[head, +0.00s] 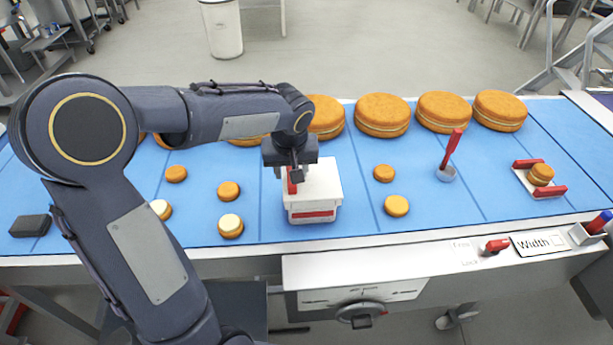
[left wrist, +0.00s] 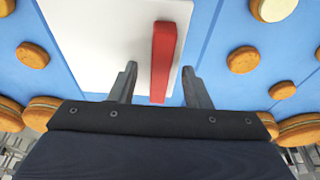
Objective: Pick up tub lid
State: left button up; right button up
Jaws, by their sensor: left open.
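The tub (head: 312,212) is a white box with a red stripe on its front, standing on the blue belt. Its white lid (head: 322,176) lies on top and has a red bar handle (head: 292,184). In the left wrist view the white lid (left wrist: 98,45) and the red handle (left wrist: 164,58) are close ahead. My left gripper (left wrist: 158,85) is open, with one finger on each side of the handle's near end and gaps on both sides. In the head view my left gripper (head: 292,180) is over the lid and hides part of it. My right gripper is not in view.
Large cakes (head: 382,115) line the belt's far side. Several small rounds (head: 228,190) lie around the tub. A red-handled scoop (head: 449,158) and a white tray with red grips (head: 540,183) are to the right. A dark block (head: 30,225) lies far left. A control panel (head: 352,280) is in front.

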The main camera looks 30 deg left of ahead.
pick_arm(q)
jog(key=shift+f, duration=0.15)
dwell(0.4)
grip_shut()
